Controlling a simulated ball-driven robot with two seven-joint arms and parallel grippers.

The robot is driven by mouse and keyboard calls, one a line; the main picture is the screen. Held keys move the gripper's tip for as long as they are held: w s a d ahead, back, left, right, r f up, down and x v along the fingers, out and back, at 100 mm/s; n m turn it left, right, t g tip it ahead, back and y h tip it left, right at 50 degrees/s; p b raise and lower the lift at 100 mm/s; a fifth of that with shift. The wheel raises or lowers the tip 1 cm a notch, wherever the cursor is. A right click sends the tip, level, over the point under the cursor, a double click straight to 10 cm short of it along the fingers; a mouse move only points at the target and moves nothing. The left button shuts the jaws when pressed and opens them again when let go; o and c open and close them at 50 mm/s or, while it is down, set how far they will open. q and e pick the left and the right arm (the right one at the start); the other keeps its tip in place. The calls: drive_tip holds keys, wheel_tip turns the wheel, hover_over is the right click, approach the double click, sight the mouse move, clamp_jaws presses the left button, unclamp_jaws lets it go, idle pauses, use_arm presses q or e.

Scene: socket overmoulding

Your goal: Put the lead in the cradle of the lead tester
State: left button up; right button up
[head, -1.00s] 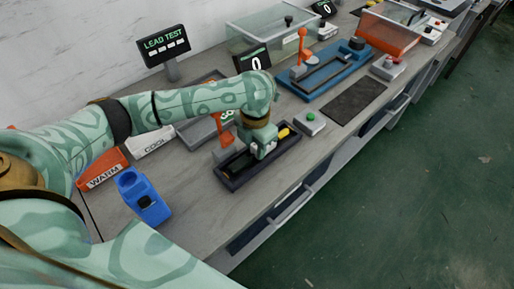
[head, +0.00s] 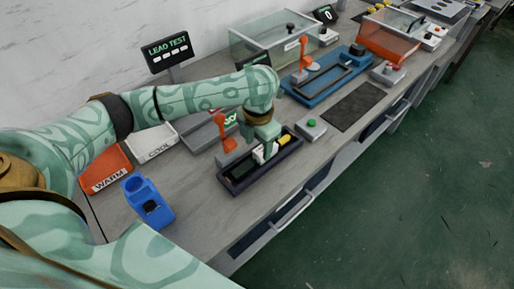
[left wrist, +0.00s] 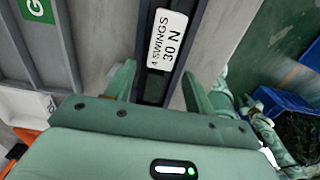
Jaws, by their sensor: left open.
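The lead tester (head: 225,186) is a long dark tray with a raised rim, an orange lever (head: 227,147) at its left end and a yellow part (head: 284,140) at its right end. My left gripper (head: 263,152) is above the middle of this tray, pointing down. In the left wrist view its two fingers (left wrist: 157,82) are apart with nothing between them but the dark channel and a white label (left wrist: 168,39) reading "4 SWINGS 30 N". I cannot clearly pick out the lead; a dark shape lies in the tray, partly hidden by the gripper. My right gripper is out of view.
A LEAD TEST screen (head: 168,52) stands behind. An orange WARM bin (head: 104,172), a white COOL bin (head: 153,140) and a blue holder (head: 147,199) are to the left.

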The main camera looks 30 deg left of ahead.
sight(258, 154)
use_arm(q)
wheel_tip(258, 154, up, 9)
drive_tip(key=p, duration=0.3)
